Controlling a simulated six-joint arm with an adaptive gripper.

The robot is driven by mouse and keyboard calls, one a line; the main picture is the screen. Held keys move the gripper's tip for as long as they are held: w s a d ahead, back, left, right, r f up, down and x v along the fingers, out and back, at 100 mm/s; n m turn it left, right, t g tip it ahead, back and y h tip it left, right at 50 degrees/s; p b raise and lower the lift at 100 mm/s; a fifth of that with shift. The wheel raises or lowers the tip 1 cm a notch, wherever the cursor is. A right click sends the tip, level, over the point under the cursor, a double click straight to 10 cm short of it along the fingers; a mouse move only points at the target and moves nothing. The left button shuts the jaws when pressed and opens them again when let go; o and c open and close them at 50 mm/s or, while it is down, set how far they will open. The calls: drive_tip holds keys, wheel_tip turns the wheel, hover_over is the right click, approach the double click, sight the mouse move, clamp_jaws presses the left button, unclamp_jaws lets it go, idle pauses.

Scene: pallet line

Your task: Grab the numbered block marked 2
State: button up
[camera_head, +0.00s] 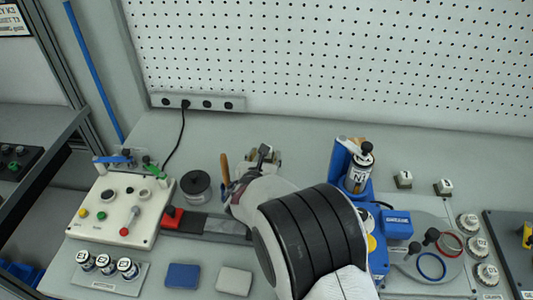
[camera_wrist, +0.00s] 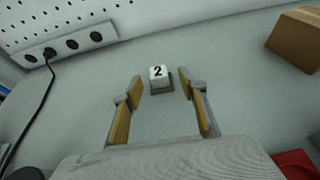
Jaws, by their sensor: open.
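The white block marked 2 (camera_wrist: 158,73) sits on a dark grey base on the grey tabletop in the wrist view, its number upright. My gripper (camera_wrist: 160,86) is open, with one tan-padded finger on each side of the block in the picture. No contact with the block shows, and the height of the fingers above the table is hard to tell. In the head view my gripper (camera_head: 248,166) is mostly hidden by my own wrist, and I cannot make out the block marked 2 there.
Two other numbered blocks stand at the right, one (camera_head: 403,179) left of the other (camera_head: 443,187). A power strip (camera_head: 197,103) with a black cable runs along the pegboard. A control box (camera_head: 120,209) stands left, a blue holder (camera_head: 338,158) right. A brown box (camera_wrist: 296,40) shows in the wrist view.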

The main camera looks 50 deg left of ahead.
drive_tip(key=shift+x, duration=2.45)
drive_tip(key=shift+s, duration=0.2)
clamp_jaws()
